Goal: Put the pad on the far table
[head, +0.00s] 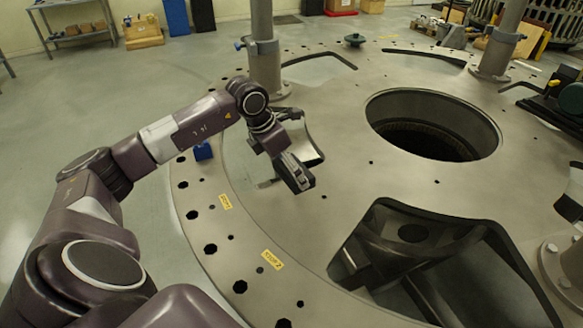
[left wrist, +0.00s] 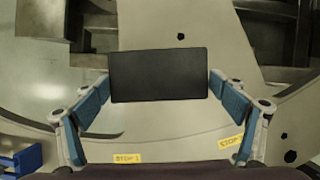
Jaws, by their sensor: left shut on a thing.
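The pad is a flat black rectangle (left wrist: 158,76) between the fingers of my left gripper (left wrist: 160,88) in the left wrist view. My left gripper (head: 295,173) is shut on it and holds it above the large round metal plate. In the head view the pad is hard to tell apart from the dark gripper. A grey metal table (head: 78,38) with a lower shelf stands far off at the back left; I cannot tell whether it is the far table. My right gripper is not in view.
The round plate (head: 330,235) has large cut-outs and a central round hole (head: 432,125). Upright posts (head: 262,50) stand on it. Yellow stop labels (head: 272,259) mark its near rim. A blue object (head: 203,150) sits by the left rim. The floor at left is clear.

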